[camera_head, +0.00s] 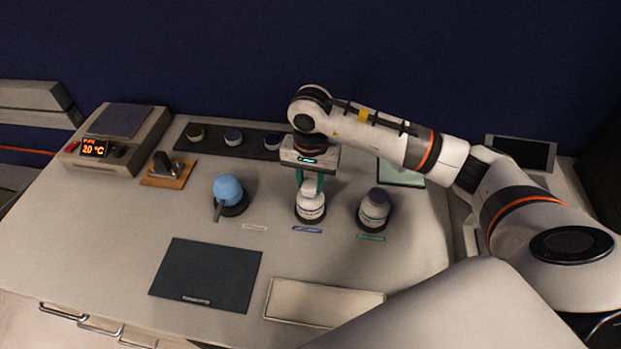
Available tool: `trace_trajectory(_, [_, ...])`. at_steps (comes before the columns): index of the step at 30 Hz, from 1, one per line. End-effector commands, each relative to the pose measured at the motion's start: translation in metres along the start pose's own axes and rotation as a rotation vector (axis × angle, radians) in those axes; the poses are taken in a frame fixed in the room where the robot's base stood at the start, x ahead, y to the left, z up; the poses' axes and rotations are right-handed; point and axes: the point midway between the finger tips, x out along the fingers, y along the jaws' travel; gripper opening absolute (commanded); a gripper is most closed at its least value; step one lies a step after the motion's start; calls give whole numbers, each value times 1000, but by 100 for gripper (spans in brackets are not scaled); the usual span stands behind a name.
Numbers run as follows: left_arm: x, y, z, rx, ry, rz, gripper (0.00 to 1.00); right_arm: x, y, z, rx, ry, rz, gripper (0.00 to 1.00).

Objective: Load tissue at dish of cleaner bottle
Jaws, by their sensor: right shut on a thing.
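My right gripper (311,181) points down at the middle of the table, its teal fingers shut on the top of a white bottle (311,208). The bottle stands upright behind a small blue label, apparently on a dark round base; I cannot tell whether it is lifted. A blue round-topped item (228,189) on a dark base stands to its left. A grey-white bottle with a dark cap (374,209) stands to its right behind a green label. I cannot make out which thing is the tissue or the dish. My left gripper is not in view.
A device reading 20 °C (125,137) stands at the back left, near a small wooden stand (168,174). A dark strip (215,150) holds several small jars. A dark mat (207,272) and a pale tray (322,303) lie in front. A tablet-like screen (521,153) stands at the back right.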

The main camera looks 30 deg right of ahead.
Motion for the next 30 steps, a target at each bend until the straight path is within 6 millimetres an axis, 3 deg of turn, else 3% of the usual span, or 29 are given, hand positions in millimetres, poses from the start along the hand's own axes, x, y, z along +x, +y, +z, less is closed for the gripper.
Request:
trace_trajectory(14, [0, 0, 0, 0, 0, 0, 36, 0, -1, -1, 0, 2, -4, 13])
trace_trajectory(30, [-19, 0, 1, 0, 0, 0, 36, -43, 0, 0, 0, 0, 0, 13])
